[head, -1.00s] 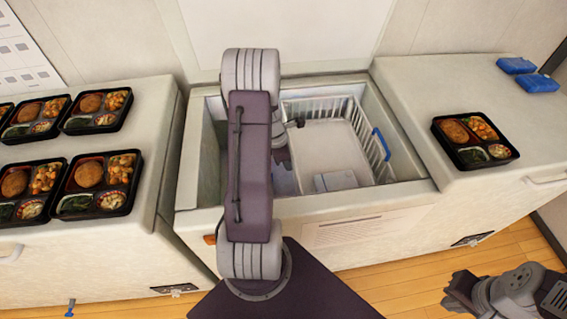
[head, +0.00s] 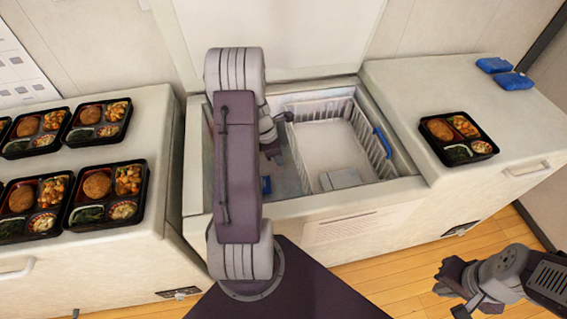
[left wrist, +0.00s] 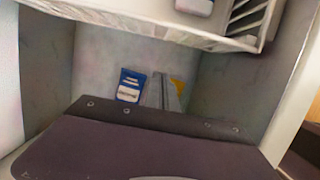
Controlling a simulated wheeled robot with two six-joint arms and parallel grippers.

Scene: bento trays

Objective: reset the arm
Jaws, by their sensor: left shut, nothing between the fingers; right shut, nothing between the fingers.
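My left arm reaches over the open chest freezer (head: 330,205) in the head view. My left gripper (head: 277,153) is at its end, inside the freezer opening left of the white wire basket (head: 352,112). It is shut and empty, and partly hidden by the arm. In the left wrist view, a blue pack (left wrist: 130,86) lies on the freezer floor beyond the purple housing. My right gripper (head: 450,290) is low at the right of the head view, over the floor, shut and empty.
Several bento trays (head: 107,197) sit on the left cabinet. One bento tray (head: 458,138) and two blue packs (head: 505,74) are on the right cabinet. A small white box (head: 341,178) lies in the basket. The freezer walls surround my left gripper.

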